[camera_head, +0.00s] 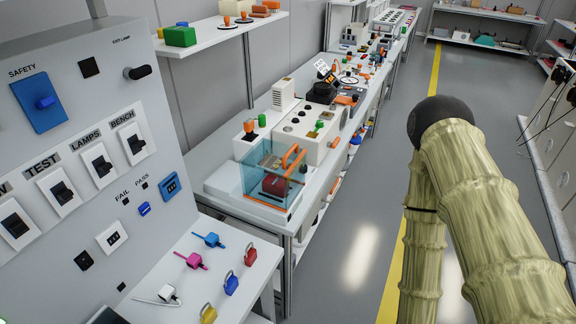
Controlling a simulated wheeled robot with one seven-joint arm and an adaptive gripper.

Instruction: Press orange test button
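I cannot tell which item is the orange test button. Another small orange item (227,20) sits on the wall shelf. The word TEST (41,163) is printed on the grey panel at the left, above a white plate with a black rocker switch (61,191). My arm, in a tan ribbed cover with a black joint, fills the right side. My gripper is not visible in this view.
A long white bench (310,130) runs into the distance, crowded with devices. A clear blue box with an orange handle (293,157) stands at its near end. Colored padlocks (231,283) lie on the near ledge. The grey aisle floor (365,215) with a yellow line is clear.

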